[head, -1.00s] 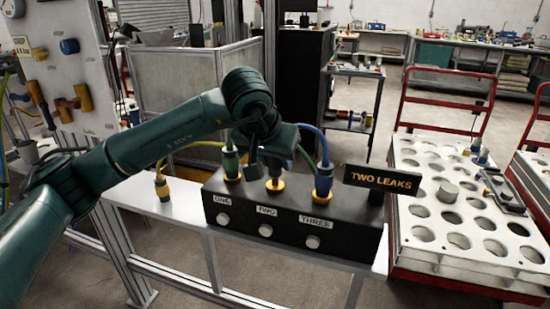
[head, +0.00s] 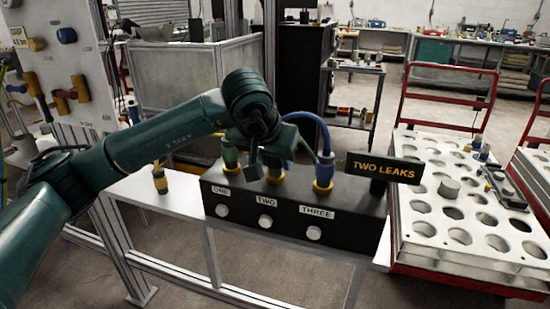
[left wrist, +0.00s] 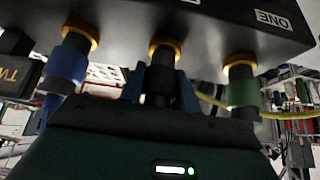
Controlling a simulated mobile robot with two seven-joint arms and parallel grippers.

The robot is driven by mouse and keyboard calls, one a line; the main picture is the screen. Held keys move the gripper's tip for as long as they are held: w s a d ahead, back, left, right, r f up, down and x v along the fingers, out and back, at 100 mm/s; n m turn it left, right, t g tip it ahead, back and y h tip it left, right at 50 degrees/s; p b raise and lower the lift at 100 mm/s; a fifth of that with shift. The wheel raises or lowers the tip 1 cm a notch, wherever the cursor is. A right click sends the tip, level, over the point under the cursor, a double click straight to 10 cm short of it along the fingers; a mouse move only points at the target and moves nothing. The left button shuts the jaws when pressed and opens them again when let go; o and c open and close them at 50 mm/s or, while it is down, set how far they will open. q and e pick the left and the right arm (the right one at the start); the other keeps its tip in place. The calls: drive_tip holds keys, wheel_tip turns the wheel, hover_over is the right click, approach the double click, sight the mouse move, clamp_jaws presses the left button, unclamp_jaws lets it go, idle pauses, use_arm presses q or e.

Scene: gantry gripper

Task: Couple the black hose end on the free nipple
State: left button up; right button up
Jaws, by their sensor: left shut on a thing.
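A black manifold box (head: 340,228) has ports labelled ONE, TWO and THREE, each with a yellow collar. My left gripper (head: 276,163) is at the middle port, TWO. In the left wrist view, its bluish fingers (left wrist: 160,88) are shut on the black hose end (left wrist: 161,62), which lines up with the middle yellow collar (left wrist: 165,48). I cannot tell whether it is fully seated. A green hose end (head: 231,157) is at port ONE. A blue hose end (head: 324,170) is at port THREE. My right gripper is not in view.
A TWO LEAKS sign (head: 385,168) stands at the box's right end. A yellow fitting (head: 160,181) stands on the white bench (head: 140,203) left of the box. The neighbouring hoses stand close on both sides of my gripper. A perforated cart (head: 425,262) is at the right.

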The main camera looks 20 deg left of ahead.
use_arm(q)
drive_tip(key=o, duration=1)
drive_tip(key=shift+f, duration=0.1)
drive_tip(key=v, duration=1.3)
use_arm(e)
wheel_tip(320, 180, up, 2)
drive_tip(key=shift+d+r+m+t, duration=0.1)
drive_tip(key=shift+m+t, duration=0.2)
use_arm(q)
drive_tip(key=shift+r, duration=0.25)
